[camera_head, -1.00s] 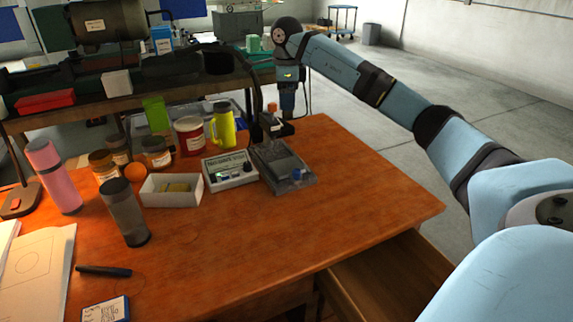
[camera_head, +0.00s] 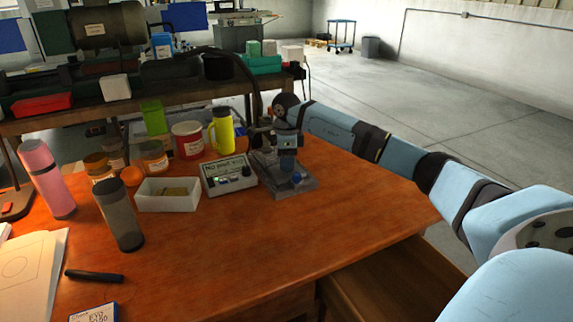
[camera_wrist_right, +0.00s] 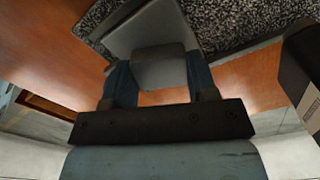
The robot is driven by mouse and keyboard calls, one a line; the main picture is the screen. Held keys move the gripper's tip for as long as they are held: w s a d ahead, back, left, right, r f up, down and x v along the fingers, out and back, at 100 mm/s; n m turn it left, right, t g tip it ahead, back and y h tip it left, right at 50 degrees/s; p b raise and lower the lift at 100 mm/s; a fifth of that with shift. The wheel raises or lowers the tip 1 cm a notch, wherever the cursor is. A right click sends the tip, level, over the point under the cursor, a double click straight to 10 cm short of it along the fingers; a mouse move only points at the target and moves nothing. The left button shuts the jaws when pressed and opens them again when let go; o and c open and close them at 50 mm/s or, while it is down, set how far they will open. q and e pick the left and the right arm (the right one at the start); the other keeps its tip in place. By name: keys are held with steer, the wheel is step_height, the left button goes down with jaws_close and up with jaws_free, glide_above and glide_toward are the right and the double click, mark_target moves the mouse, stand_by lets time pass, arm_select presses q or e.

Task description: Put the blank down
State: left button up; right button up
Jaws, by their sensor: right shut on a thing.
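My right gripper (camera_head: 287,163) points down just over the grey measuring stand (camera_head: 306,186) on the wooden table. In the right wrist view its fingers (camera_wrist_right: 160,85) are shut on the blank (camera_wrist_right: 160,66), a small grey block. A lighter grey plate and a speckled surface (camera_wrist_right: 225,22) lie behind the block. I cannot tell whether the blank touches the stand. In the head view the gripper hides the blank. My left gripper is not in view.
A readout box (camera_head: 230,174) stands left of the stand, its display reading "No part". A white tray (camera_head: 168,203) with yellowish pieces, a yellow flask (camera_head: 222,134), a red tin (camera_head: 188,140) and a grey bottle (camera_head: 121,218) stand further left. The table's front right is clear.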

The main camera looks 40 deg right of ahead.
steer(key=shift+f, duration=0.45)
steer(key=shift+r, duration=0.1)
steer(key=o, duration=1.1)
steer(key=shift+f, duration=0.2)
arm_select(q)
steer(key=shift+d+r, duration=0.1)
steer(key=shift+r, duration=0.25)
arm_select(e)
steer(key=shift+r, duration=0.1)
